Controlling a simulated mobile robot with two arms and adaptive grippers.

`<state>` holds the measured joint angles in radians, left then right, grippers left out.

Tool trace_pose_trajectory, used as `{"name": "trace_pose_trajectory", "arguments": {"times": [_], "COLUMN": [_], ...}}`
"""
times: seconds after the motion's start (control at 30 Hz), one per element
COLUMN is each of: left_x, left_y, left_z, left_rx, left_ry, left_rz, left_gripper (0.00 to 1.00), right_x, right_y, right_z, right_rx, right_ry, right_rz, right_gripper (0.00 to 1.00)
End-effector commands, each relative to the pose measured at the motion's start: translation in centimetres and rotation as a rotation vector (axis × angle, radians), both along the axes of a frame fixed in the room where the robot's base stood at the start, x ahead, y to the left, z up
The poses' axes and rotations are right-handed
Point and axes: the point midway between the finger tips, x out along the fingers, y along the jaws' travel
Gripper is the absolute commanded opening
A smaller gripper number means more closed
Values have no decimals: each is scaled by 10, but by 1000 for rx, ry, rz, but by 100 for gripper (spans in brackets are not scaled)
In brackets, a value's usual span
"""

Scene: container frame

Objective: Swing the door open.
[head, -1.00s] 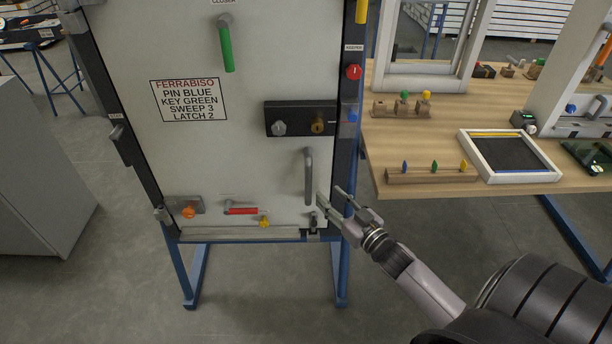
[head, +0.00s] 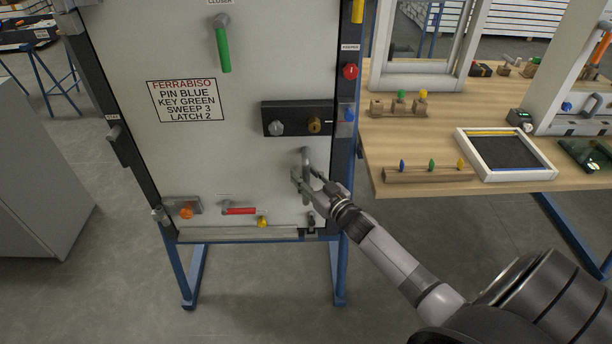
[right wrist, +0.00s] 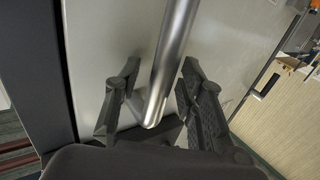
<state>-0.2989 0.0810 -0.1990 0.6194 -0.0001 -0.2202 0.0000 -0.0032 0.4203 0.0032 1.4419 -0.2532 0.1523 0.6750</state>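The door (head: 185,60) is a pale upright panel in a dark frame on blue legs, and it looks shut in the head view. A grey vertical bar handle (head: 306,162) is at its lower right. My right gripper (head: 302,182) is at the handle. In the right wrist view the handle (right wrist: 172,60) runs between the two open fingers (right wrist: 156,90), with a gap visible on both sides. The fingers hide part of the handle in the head view. My left gripper is not in view.
A black lock plate (head: 268,112) with two knobs sits above the handle. A sign (head: 187,101), a green lever (head: 223,50), a red handle (head: 240,211) and an orange knob (head: 186,212) are on the door. A wooden workbench (head: 400,135) stands close at right.

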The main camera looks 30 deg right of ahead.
Motion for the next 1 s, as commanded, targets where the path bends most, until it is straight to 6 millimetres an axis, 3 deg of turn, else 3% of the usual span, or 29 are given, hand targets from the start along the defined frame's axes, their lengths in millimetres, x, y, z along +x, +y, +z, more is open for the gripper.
{"name": "trace_pose_trajectory", "arguments": {"times": [0.5, 1.0], "left_x": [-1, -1], "left_y": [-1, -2], "left_z": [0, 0], "left_rx": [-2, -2], "left_ry": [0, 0], "left_rz": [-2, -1], "left_gripper": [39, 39], "right_x": [0, 0], "right_y": [0, 0], "right_z": [0, 0], "right_rx": [1, 1], "right_ry": [0, 0], "right_rz": [0, 0], "right_gripper": [0, 0]}}
